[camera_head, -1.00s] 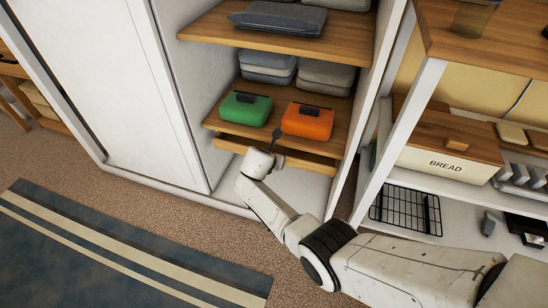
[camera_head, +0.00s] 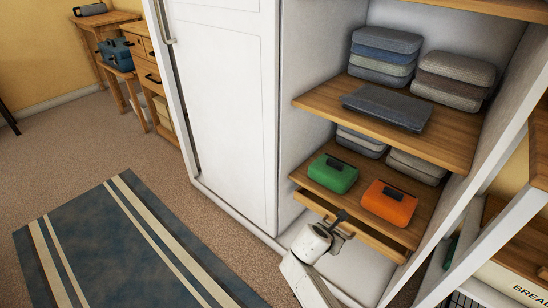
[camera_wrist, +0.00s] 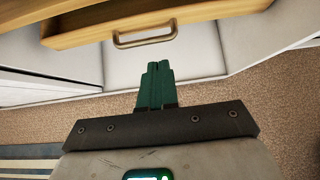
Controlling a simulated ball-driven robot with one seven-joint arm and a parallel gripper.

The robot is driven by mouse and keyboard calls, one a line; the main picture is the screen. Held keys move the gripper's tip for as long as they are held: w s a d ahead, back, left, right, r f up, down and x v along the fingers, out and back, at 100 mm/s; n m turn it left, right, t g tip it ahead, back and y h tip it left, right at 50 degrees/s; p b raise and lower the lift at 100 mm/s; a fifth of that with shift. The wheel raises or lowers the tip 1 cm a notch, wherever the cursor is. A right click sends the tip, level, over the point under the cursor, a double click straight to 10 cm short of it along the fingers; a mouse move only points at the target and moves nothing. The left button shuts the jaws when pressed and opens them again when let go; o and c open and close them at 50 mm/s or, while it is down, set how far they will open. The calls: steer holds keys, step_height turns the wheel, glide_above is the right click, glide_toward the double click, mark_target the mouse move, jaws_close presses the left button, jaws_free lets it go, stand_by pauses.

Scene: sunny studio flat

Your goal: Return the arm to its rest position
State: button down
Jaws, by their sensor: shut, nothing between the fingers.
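My arm (camera_head: 312,246) reaches up from the bottom of the head view toward the open cabinet. My gripper (camera_head: 341,216) is at its end, small and dark in the head view, in front of the drawer under the lower shelf. In the wrist view my gripper (camera_wrist: 158,68) shows green fingers pressed together with nothing between them. The fingertips point toward the drawer (camera_wrist: 210,20) and its metal handle (camera_wrist: 146,41). A gap shows between the fingertips and the handle in that view.
A green case (camera_head: 332,174) and an orange case (camera_head: 388,205) sit on the lower shelf (camera_head: 412,236). Folded grey fabric (camera_head: 388,107) lies on the shelf above. A white rack post (camera_head: 470,245) stands close on the right. Carpet and a blue striped rug (camera_head: 120,250) lie open on the left.

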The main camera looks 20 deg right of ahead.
steer(key=s+a+r+m+g+y, duration=0.1)
steer(key=s+a+m+g+y, duration=0.15)
steer(key=s+m, duration=0.85)
steer(key=s+a+m+g+y, duration=0.1)
steer(key=s+a+m+y, duration=0.15)
steer(key=s+m, duration=0.9)
steer(key=s+a+r+m+y, duration=0.25)
steer(key=s+r, duration=0.35)
steer(key=s, duration=0.7)
step_height(320, 180, up, 20)
steer(key=w+p, duration=0.1)
steer(key=p, duration=1.9)
steer(key=shift+n, duration=0.3)
steer(key=shift+w, duration=0.1)
